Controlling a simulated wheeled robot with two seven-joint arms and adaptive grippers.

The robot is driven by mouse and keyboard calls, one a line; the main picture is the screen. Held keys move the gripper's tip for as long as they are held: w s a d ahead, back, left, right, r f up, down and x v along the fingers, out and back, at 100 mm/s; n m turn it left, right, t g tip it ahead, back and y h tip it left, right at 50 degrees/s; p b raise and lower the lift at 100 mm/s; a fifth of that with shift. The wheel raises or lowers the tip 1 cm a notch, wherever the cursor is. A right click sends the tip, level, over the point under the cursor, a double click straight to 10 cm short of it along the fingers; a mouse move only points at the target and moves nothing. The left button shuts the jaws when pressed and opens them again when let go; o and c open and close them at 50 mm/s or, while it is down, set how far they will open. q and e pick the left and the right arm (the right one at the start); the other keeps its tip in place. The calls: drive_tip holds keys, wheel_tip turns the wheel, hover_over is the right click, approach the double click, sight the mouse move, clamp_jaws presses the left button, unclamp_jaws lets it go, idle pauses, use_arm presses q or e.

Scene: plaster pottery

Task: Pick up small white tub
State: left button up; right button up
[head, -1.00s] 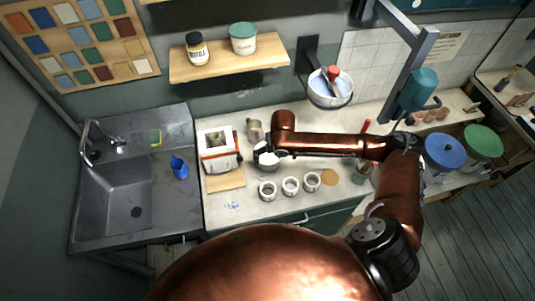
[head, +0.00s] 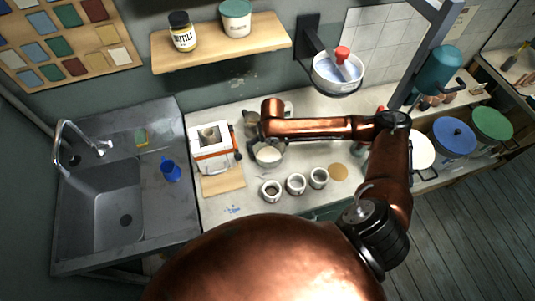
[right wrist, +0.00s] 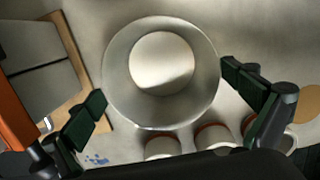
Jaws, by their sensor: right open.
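A round pale grey-white tub (head: 268,155) with a white inside stands on the counter in the head view, partly hidden by my right gripper. In the right wrist view the tub (right wrist: 118,75) is seen from above, its wide rim between the open fingers. My right gripper (right wrist: 165,86) is open and over the tub; its fingers are on either side, and contact cannot be made out. My left gripper is not in view.
Small white cups (head: 295,184) stand in front of the tub. A white and orange box-like object (head: 211,160) and a wooden board (head: 222,182) are to its left. A metal mug (head: 251,122) is behind.

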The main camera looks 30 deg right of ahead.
sight(269, 157)
wheel_tip(269, 157, down, 6)
drive_tip(key=shift+w+f+p, duration=0.1)
drive_tip(key=shift+w+p, duration=0.05)
drive_tip(key=shift+p, duration=0.2)
drive_tip(key=c, duration=1.1)
